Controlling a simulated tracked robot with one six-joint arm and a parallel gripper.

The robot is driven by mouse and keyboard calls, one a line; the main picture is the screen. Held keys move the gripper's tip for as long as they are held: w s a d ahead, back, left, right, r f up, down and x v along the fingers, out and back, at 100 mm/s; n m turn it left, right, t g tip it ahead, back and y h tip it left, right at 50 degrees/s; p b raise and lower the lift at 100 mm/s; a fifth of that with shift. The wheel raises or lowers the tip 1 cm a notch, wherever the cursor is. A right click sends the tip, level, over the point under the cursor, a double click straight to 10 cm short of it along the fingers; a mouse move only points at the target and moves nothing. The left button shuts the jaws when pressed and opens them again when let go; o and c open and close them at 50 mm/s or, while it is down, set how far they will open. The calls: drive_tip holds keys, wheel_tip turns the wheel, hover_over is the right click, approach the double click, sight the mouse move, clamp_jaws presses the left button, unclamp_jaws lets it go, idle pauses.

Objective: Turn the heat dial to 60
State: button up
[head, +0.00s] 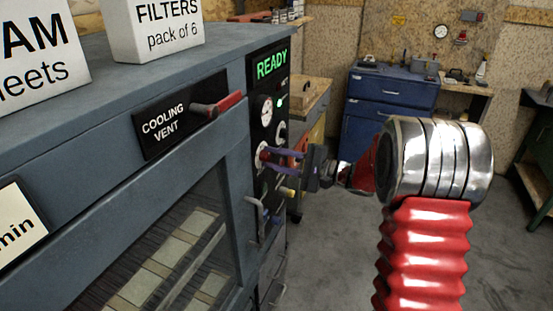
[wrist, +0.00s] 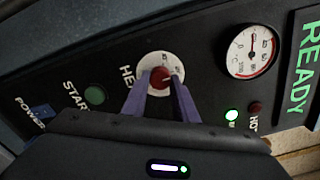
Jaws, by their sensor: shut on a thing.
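The heat dial (wrist: 161,78) is a red knob on a white round scale, on the black control panel (wrist: 205,62) of a grey-blue machine. Its label is partly covered; "HE" shows in the wrist view. My gripper (wrist: 160,84) has its two purple fingers shut on the red knob, one on each side. The scale numbers are too small and too covered to read, so the setting cannot be told. In the head view my gripper (head: 265,155) reaches the panel from the right, and its fingers cover most of the dial.
On the panel are a gauge (wrist: 250,52), a green START button (wrist: 95,96), a blue POWER switch (wrist: 41,111), a lit green lamp (wrist: 232,115) and a green READY display (head: 271,64). A red-tipped cooling vent lever (head: 216,105) sticks out left of the panel. A blue cabinet (head: 388,100) stands behind.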

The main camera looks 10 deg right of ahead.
drive_tip(key=o, duration=0.6)
drive_tip(key=shift+s+a+f, duration=0.15)
drive_tip(key=shift+a, duration=0.15)
drive_tip(key=o, duration=0.5)
drive_tip(key=shift+d, duration=0.15)
drive_tip(key=shift+c, duration=0.2)
drive_tip(key=shift+d, duration=0.1)
drive_tip(key=v, duration=1.3)
drive_tip(key=shift+d, duration=0.25)
drive_tip(key=shift+s, duration=0.15)
